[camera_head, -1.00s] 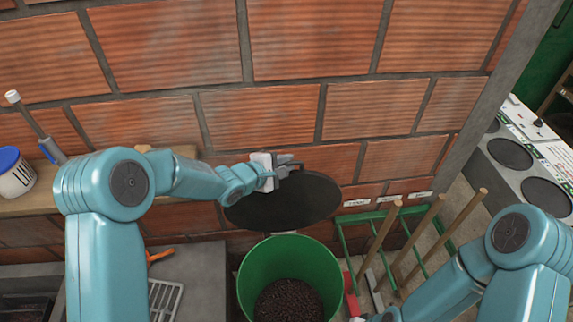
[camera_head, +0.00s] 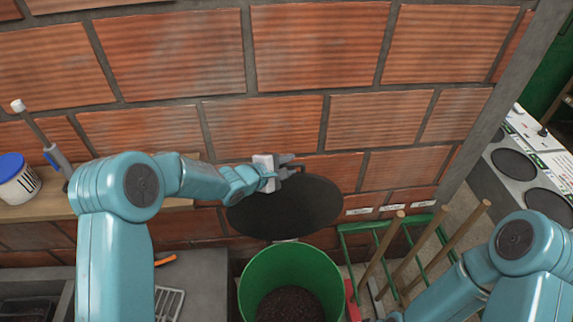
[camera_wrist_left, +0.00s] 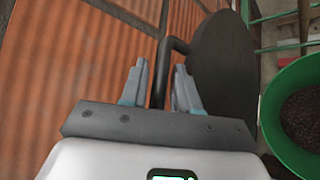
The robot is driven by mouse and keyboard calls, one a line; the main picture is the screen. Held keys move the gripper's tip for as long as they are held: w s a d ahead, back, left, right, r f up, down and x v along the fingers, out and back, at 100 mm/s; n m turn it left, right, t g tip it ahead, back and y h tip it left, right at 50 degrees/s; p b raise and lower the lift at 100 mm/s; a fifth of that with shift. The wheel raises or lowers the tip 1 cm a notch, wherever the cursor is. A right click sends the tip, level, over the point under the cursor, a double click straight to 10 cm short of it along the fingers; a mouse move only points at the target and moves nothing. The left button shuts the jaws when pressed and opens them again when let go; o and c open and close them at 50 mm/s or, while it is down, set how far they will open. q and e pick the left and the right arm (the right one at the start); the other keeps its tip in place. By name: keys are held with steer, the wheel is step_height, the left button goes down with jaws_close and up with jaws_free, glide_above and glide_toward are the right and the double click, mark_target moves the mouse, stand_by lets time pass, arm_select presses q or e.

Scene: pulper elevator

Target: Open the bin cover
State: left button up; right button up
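The green bin (camera_head: 251,283) stands open at the bottom centre, with dark grains inside. It also shows at the right of the left wrist view (camera_wrist_left: 282,142). Its round black cover (camera_head: 285,210) is raised behind the bin, tilted up near the brick wall. My left gripper (camera_head: 291,168) is at the cover's top edge. In the left wrist view its fingers (camera_wrist_left: 160,85) stand apart on both sides of the bent black handle (camera_wrist_left: 159,70), with small gaps showing. The cover (camera_wrist_left: 222,70) is just beyond. My right arm shows at the lower right; its gripper is out of frame.
The brick wall (camera_head: 315,45) is close behind the cover. A green rack (camera_head: 347,243) with wooden handles stands right of the bin. A shelf (camera_head: 50,207) with a white tub (camera_head: 17,183) is at the left. A grey counter (camera_head: 205,275) adjoins the bin's left.

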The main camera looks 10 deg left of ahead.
stand_by(0.3)
arm_select(q)
steer(key=shift+s+a+r, duration=0.1)
steer(key=shift+s+a, duration=0.15)
steer(key=shift+s, duration=0.05)
steer(key=b+v, duration=0.1)
steer(key=v, duration=1.4)
steer(key=shift+s+a+r+b, duration=0.15)
steer(key=shift+s+b, duration=0.05)
steer(key=shift+b, duration=0.1)
